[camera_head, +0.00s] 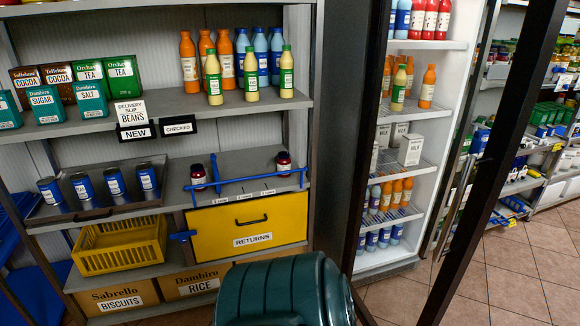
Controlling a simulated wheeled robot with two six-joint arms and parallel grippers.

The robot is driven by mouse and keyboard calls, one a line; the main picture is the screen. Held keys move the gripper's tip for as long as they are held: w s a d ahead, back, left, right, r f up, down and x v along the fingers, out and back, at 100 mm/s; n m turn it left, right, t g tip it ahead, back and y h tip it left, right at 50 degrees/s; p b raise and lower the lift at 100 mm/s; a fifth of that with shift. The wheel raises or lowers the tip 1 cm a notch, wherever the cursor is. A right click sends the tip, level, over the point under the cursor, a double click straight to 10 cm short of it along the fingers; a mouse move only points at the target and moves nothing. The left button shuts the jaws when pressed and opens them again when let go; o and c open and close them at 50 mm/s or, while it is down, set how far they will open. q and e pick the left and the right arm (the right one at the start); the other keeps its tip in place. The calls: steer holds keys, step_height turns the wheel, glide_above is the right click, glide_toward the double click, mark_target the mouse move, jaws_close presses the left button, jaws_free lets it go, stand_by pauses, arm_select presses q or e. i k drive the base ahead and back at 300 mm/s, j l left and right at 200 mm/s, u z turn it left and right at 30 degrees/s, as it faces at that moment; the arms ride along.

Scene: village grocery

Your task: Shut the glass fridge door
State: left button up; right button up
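The glass fridge door (503,165) stands open, swung out towards me. Its dark frame runs slanting from the upper right to the bottom edge of the view, and its lower end is cut off. The fridge (440,75) shows behind it, with a white interior and several shelves of bottles and cartons. A thin upright bar that may be a handle shows left of the slanting frame; I cannot tell which part it belongs to. Neither of my grippers is in view.
Left of the fridge stands a shelf unit (150,124) with bottles, boxes, cans, a yellow crate (122,246) and a yellow returns bin (245,222). A dark green rounded body fills the bottom centre; I cannot tell whether it is mine. Tiled floor (500,285) is clear at right.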

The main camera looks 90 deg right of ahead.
mark_target(541, 27)
steer(key=z, duration=2.15)
